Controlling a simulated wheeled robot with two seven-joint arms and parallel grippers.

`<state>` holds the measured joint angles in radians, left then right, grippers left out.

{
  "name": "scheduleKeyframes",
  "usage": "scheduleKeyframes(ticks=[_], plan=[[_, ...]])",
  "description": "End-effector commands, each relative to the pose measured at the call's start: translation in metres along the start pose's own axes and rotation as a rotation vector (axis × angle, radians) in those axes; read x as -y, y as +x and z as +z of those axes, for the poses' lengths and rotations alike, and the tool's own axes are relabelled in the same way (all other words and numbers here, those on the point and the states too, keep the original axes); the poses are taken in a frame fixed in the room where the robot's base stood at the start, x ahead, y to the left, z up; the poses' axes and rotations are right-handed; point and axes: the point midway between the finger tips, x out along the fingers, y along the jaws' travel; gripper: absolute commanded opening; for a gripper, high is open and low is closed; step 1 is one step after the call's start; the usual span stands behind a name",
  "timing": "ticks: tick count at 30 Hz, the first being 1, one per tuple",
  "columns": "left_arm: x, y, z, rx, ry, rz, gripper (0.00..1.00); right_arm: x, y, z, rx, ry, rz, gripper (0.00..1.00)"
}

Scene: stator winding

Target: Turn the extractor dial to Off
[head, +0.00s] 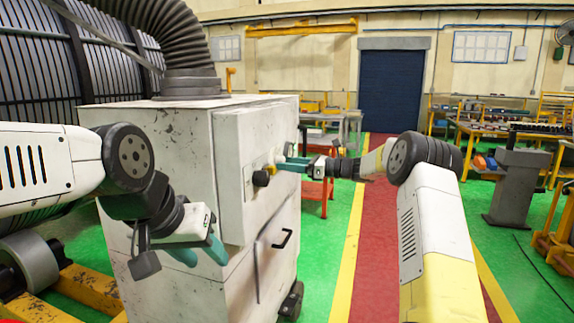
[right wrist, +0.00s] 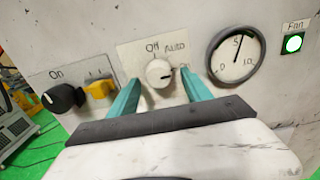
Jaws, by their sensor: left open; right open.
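The extractor dial is a small white round knob (right wrist: 158,73) on a pale plate marked "Off" above it and "Auto" to its upper right. A small dark mark shows at the knob's right side, away from "Off"; its exact setting is hard to read. My right gripper (right wrist: 160,91) is open, its teal fingers to the left and right of the knob; I cannot tell whether they touch it. In the head view my right gripper (head: 290,163) is at the cabinet's front panel, hiding the dial. My left gripper (head: 203,250) is open and empty beside the cabinet.
The white extractor cabinet (head: 160,135) carries a black knob (right wrist: 63,98) marked "On", a yellow switch (right wrist: 99,90), a round gauge (right wrist: 235,55) and a lit green "Fan" lamp (right wrist: 292,43). A black handle (head: 283,239) sticks out lower down. The red walkway (head: 375,220) is clear.

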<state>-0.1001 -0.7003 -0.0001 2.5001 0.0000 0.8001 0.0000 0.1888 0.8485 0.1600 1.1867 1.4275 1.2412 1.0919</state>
Motion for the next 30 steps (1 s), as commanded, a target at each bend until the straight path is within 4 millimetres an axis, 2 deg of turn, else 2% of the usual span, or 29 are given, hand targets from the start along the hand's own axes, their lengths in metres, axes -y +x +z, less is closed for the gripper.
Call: scheduleKeyframes(ticks=[3,10,11,19,30], plan=[[0.0000,0.0000,0.0000,0.000,0.000,0.000,0.43,-0.0003,0.0061,0.0002,0.000,0.000,0.001,0.57],[0.0000,0.0001,0.0000,0.000,0.000,0.000,0.43,-0.0002,0.0066,0.0002,-0.001,-0.001,0.000,0.57],[0.0000,0.0001,0.0000,0.000,0.000,0.000,0.43,-0.0002,0.0066,0.0002,-0.001,-0.001,0.000,0.53],[0.0000,0.0001,0.0000,0.000,0.000,0.000,0.43,-0.0002,0.0063,0.0002,-0.001,-0.001,0.000,0.00],[0.0000,0.0001,0.0000,0.000,0.000,0.000,0.43,0.0006,0.0056,0.0001,-0.002,-0.055,-0.002,0.00]])
